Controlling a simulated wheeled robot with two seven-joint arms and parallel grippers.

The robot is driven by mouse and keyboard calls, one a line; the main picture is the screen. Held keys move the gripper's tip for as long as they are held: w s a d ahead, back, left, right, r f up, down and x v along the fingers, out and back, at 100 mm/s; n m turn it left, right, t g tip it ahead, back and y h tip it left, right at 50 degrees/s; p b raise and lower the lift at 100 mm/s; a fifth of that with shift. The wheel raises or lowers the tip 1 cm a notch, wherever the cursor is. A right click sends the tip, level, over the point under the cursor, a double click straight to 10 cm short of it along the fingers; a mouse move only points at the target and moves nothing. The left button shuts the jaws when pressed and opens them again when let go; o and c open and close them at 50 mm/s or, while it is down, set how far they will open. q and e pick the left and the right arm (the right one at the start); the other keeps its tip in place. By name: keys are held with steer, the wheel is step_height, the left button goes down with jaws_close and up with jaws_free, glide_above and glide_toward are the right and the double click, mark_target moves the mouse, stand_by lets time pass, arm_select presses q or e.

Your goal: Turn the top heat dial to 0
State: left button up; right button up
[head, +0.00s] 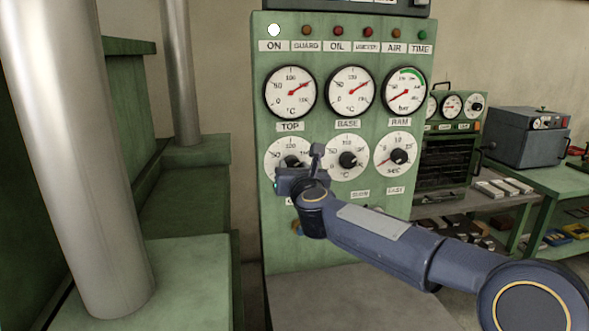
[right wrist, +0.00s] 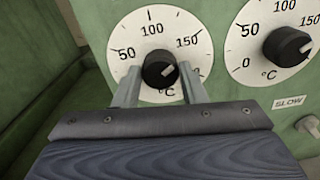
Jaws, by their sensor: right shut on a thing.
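The top heat dial (head: 278,151) is a white round scale with a black knob, below the gauge labelled TOP. In the right wrist view the dial (right wrist: 137,30) reads 50, 100, 150 and °C, and its knob (right wrist: 160,68) has a pale mark slanting to the upper right, toward the 150 side. My right gripper (head: 302,171) is at this dial, with the two fingers (right wrist: 160,88) on either side of the knob and shut on it. It hides the dial's lower part in the head view. My left gripper is not in view.
The base dial (head: 347,143) and a seconds dial (head: 397,140) sit to the right on the green panel (head: 300,250). Three gauges are above, with a lit ON lamp (head: 274,31). A thick metal column (head: 75,150) stands left. A bench with small equipment is at right.

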steer(key=n, duration=0.4)
steer(key=shift+p, duration=0.3)
steer(key=n+p, duration=0.1)
steer(key=n, duration=0.4)
steer(key=shift+a, duration=0.15)
steer(key=n+p, duration=0.1)
steer(key=n, duration=0.3)
steer(key=shift+n, duration=0.3)
steer(key=n+p, duration=0.1)
steer(key=n, duration=0.3)
steer(key=shift+f+n+p, duration=0.1)
steer(key=shift+n+p, duration=0.2)
steer(key=shift+p, duration=0.1)
steer(key=shift+f+n+p, duration=0.15)
steer(key=shift+n+p, duration=1.15)
steer(key=shift+n, duration=3.05)
steer(key=shift+f+n+p, duration=0.15)
steer(key=shift+n+p, duration=1.1)
steer(key=shift+n, duration=3.1)
steer(key=o, duration=1)
